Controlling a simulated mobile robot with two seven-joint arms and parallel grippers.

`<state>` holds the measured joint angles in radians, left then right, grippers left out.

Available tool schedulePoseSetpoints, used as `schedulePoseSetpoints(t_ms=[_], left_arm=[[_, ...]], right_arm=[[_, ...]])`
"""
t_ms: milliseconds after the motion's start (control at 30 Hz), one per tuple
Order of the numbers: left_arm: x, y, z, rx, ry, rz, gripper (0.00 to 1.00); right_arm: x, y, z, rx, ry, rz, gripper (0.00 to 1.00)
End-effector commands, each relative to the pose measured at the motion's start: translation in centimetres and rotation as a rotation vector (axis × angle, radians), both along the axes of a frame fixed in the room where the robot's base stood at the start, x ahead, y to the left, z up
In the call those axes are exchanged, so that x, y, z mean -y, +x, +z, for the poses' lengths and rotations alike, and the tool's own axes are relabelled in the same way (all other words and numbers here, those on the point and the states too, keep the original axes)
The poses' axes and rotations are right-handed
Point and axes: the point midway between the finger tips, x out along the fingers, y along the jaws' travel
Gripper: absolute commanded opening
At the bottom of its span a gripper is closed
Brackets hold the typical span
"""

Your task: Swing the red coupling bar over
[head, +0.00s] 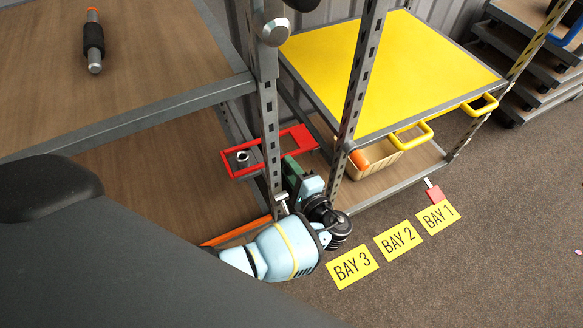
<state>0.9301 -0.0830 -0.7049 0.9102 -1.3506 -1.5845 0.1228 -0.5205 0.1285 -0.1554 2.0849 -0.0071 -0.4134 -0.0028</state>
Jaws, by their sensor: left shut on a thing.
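The red coupling bar (245,171) is a flat red frame with a slot. It spans the gap between the wood-topped cart (130,113) and the yellow-topped cart (390,70). My left gripper (292,168) is shut at the bar's near edge, between the two carts' posts. The posts and my wrist hide part of the bar and the fingertips. My right gripper is not in view.
Yellow floor labels BAY 3 (352,267), BAY 2 (398,241) and BAY 1 (438,217) lie to the right, with a small red piece (434,193) by BAY 1. A tray (375,176) sits on the yellow cart's lower shelf. The floor at lower right is mostly clear.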

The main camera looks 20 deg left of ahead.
Motion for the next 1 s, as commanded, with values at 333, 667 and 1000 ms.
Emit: schedulePoseSetpoints(t_ms=[333, 667, 1000], left_arm=[[-0.08, 0.01, -0.14, 0.006, -0.007, 0.001, 0.0], [-0.05, 0.01, -0.12, 0.007, -0.006, 0.001, 0.5], [0.73, -0.5, -0.13, 0.006, -0.008, -0.001, 0.5]], right_arm=[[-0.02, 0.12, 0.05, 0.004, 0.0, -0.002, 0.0], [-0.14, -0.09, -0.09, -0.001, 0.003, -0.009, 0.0], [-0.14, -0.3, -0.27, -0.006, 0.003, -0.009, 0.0]])
